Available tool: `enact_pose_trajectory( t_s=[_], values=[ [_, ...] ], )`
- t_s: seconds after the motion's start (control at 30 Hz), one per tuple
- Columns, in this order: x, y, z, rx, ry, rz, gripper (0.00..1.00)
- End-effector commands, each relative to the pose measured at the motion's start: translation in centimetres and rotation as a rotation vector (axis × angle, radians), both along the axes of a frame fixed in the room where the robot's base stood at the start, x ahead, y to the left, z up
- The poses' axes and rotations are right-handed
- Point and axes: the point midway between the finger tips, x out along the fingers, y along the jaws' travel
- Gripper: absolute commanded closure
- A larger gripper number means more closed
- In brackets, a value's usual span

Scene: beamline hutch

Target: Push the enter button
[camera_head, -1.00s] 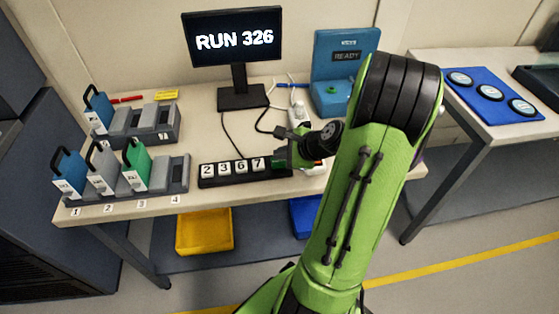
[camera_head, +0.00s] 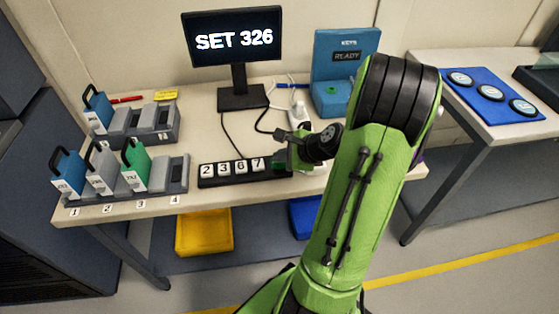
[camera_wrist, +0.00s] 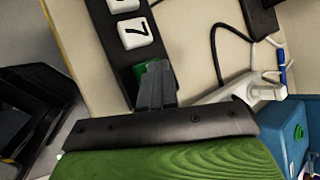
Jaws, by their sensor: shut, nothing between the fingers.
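The black key bar (camera_head: 236,181) lies near the table's front edge, with white keys marked 2, 3, 6 and 7. In the wrist view, the green enter button (camera_wrist: 141,70) sits at the bar's end past the 7 key (camera_wrist: 134,33). My gripper (camera_wrist: 155,70) is shut and empty, its fingertips over the green button and partly hiding it. Whether they touch it I cannot tell. In the head view, my gripper (camera_head: 283,160) is at the bar's right end. The monitor (camera_head: 235,38) reads "SET 326".
A blue box (camera_head: 341,75) marked READY stands behind my arm. A white device (camera_head: 298,113) with cables lies beyond my gripper. Grey racks (camera_head: 170,178) with coloured tags stand at left. A second table (camera_head: 478,108) with a blue mat is at right.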

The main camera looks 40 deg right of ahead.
Motion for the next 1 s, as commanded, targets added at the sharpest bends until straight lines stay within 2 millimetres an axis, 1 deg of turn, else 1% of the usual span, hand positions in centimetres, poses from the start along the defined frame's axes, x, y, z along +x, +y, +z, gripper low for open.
enact_pose_trajectory(
  t_s=[0.37, 0.7, 1.0],
  values=[
    [0.0, 0.0, -0.1, 0.001, 0.001, -0.001, 1.0],
    [0.0, 0.0, 1.7, 0.001, 0.001, -0.001, 1.0],
    [0.0, 0.0, 1.6, 0.0, 0.001, 0.001, 1.0]
  ],
)
